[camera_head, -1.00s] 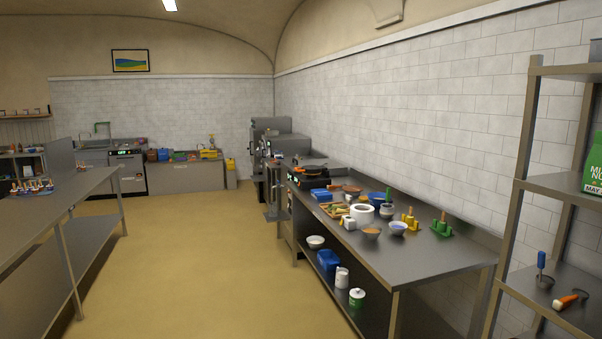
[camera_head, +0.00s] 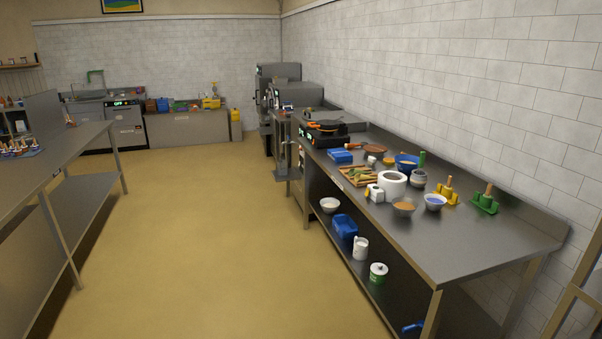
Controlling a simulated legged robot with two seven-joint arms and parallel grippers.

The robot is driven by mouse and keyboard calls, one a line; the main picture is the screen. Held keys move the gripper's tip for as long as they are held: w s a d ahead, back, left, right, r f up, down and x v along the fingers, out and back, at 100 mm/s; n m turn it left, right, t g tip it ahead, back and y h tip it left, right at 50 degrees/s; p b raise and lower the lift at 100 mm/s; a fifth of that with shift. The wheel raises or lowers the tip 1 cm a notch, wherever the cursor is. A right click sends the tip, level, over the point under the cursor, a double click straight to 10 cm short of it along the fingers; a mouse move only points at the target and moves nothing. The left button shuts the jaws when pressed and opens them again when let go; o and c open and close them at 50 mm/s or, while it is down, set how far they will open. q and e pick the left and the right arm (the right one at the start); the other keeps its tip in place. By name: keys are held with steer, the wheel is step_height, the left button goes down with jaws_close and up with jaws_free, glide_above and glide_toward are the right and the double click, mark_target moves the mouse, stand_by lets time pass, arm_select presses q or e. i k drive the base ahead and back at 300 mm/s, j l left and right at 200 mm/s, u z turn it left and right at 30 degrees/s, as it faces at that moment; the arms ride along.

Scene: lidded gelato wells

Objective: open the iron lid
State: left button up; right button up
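A round dark iron (camera_head: 326,131) with an orange-red part sits at the far end of the right-hand steel counter, beside the steel machines. It looks closed, but it is too small to be sure where its lid begins. Neither of my grippers shows in the head view, and the iron is well ahead of me, out of contact with anything of mine that I can see.
The right steel counter (camera_head: 480,240) holds a wooden tray of sticks (camera_head: 358,176), a white round container (camera_head: 392,184), bowls and coloured stands. Another steel table (camera_head: 25,190) stands at left. The tan floor (camera_head: 200,240) between them is clear. Steel machines (camera_head: 280,90) stand behind the iron.

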mark_target(326, 125)
steer(key=i+u, duration=0.4)
steer(key=i, duration=2.7)
steer(key=i+j+z, duration=0.1)
steer(key=i, duration=0.5)
steer(key=i+j, duration=0.1)
steer(key=i, duration=0.55)
steer(key=i+j+z, duration=0.15)
steer(key=i, duration=0.45)
steer(key=i+l, duration=0.15)
steer(key=i, duration=0.25)
steer(key=i+l+z, duration=0.1)
steer(key=i, duration=0.3)
